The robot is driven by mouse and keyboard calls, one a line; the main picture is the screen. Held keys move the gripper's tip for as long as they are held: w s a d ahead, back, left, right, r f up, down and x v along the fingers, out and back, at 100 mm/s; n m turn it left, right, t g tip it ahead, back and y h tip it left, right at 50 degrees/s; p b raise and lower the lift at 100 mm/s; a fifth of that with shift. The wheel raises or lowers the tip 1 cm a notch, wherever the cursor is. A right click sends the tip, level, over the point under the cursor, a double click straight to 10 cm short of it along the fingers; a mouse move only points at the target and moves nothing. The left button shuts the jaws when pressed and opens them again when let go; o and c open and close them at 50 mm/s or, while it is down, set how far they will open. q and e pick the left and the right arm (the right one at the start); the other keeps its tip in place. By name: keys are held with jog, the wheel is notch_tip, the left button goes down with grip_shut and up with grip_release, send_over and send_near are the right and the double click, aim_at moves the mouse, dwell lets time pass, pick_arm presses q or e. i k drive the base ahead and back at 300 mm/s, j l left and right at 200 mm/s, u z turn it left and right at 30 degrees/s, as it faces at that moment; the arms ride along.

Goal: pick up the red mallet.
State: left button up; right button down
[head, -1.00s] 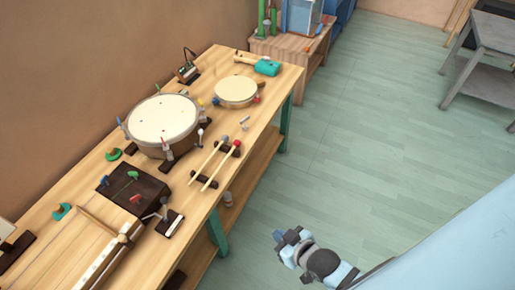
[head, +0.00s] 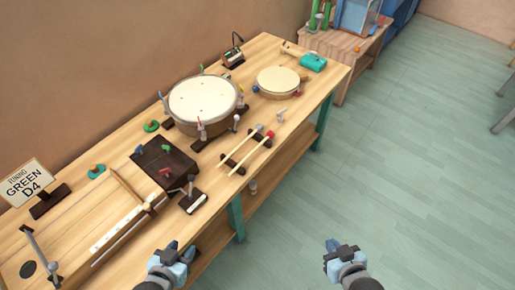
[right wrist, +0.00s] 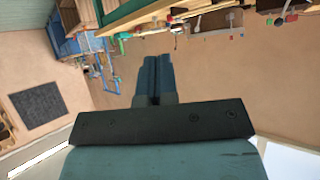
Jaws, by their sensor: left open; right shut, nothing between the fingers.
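The red mallet, with a red ball head (head: 269,136) and a pale wooden stick, lies on the workbench in the head view. It rests across dark supports beside a grey-headed mallet (head: 241,146). My left gripper (head: 178,248) is open and empty near the bench's front edge, to the lower left of the mallets. My right gripper (head: 335,244) is shut and empty, over the floor to the lower right of the bench. Its closed fingers also show in the right wrist view (right wrist: 155,75). Both grippers are apart from the red mallet.
On the workbench (head: 290,130) stand a large drum (head: 203,99), a smaller drum (head: 278,82), a dark box (head: 165,166), a teal mallet (head: 313,63) and a "GREEN D4" sign (head: 28,184).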

aim_at(270, 134)
jog(key=i+l, duration=0.5)
jog(key=l, duration=0.2)
jog(key=i+l+u, duration=0.1)
jog(key=u, duration=0.25)
jog(key=i+l+u, duration=0.1)
jog(key=l+u, duration=0.25)
jog(key=i+l+u, duration=0.1)
jog(key=u, duration=1.35)
